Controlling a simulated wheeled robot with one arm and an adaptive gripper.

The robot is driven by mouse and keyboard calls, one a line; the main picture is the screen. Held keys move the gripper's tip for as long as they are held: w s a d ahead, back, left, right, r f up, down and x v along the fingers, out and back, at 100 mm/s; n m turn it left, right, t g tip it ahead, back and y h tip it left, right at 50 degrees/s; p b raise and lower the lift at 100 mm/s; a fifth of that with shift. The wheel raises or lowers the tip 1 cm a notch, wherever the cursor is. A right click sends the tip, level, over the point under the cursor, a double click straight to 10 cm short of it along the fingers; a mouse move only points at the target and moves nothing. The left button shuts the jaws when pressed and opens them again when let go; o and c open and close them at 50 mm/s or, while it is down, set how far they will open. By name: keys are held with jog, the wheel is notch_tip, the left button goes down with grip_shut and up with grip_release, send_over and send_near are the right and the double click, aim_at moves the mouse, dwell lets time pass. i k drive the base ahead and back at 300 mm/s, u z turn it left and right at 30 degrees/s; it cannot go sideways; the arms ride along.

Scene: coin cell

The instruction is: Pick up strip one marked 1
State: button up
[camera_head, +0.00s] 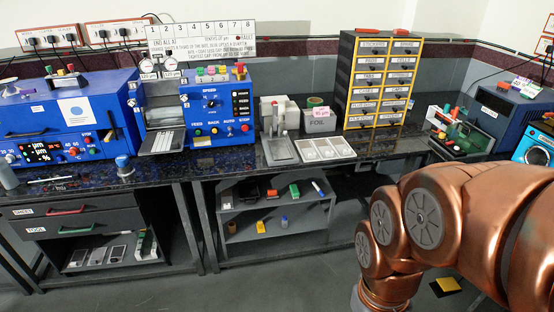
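I cannot make out any strip clearly marked 1. A white board (203,38) at the back carries the numbers 1 to 8 along its top edge, with small writing below. Under it, a blue machine (212,103) has a sloping feed plate (163,142) at its front; pale pieces lie on or above the plate, too small to read. A white tray (325,149) with several compartments lies on the counter to the right. My copper arm fills the right foreground. My gripper does not show.
A dark counter (215,163) runs along the wall. A second blue machine (72,117) stands left, a yellow-and-black drawer cabinet (381,82) right of centre. An open shelf (275,209) under the counter holds small items. Grey floor in front is mostly clear, with a yellow-and-black item (446,286) at right.

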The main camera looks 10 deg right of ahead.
aim_at(307, 150)
jog(key=z, duration=0.35)
jog(key=k, duration=0.2)
jog(key=u, duration=1.65)
jog(key=i, duration=1.55)
jog(key=z, duration=0.7)
jog(key=i, duration=0.9)
jog(key=z, duration=1.3)
jog(key=i, duration=0.3)
jog(key=z, duration=0.2)
